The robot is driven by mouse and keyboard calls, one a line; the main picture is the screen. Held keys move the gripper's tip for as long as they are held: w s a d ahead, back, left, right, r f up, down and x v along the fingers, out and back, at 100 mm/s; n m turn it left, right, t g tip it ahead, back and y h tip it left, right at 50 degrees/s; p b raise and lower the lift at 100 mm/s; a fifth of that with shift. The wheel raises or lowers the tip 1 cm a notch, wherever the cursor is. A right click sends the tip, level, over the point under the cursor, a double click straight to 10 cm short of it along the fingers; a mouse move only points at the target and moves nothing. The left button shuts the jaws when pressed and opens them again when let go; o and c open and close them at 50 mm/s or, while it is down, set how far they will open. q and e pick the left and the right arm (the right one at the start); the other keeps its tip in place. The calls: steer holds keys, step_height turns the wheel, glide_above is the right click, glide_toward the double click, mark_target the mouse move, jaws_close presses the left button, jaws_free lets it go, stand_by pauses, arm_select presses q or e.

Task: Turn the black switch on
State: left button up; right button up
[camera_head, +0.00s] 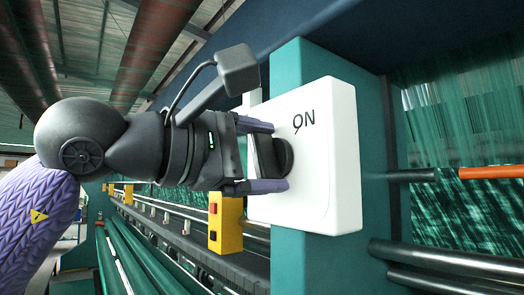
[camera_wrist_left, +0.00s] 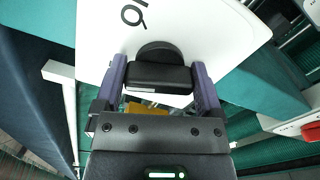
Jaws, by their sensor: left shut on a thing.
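The black switch (camera_head: 283,157) is a round knob with a raised bar, on the face of a white box (camera_head: 335,110) with "ON" printed near its top. My left gripper (camera_head: 266,157) has one finger above and one below the bar in the head view, and it is shut on the switch. In the left wrist view, the bar of the switch (camera_wrist_left: 158,76) lies between the two purple fingers of my left gripper (camera_wrist_left: 160,82). Part of the lettering (camera_wrist_left: 133,14) shows beyond the knob. My right gripper is in neither view.
The white box is fixed to a teal post (camera_head: 300,60). A yellow box (camera_head: 226,222) with a red button hangs below my left gripper. Dark rods (camera_head: 440,258) and an orange-ended bar (camera_head: 490,172) lie to the right, before green netting (camera_head: 455,115).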

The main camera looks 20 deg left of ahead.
arm_select(q)
steer(key=m+p, duration=0.1)
steer(key=m, duration=0.5)
steer(key=shift+f+m, duration=0.1)
steer(key=shift+m, duration=0.2)
steer(key=m+p, duration=0.1)
steer(key=m, duration=0.5)
steer(key=shift+f, duration=0.2)
steer(key=shift+m+p, duration=0.3)
steer(key=o, duration=1)
steer(key=shift+c, duration=0.2)
steer(key=b+v, duration=0.3)
steer(key=v, duration=0.7)
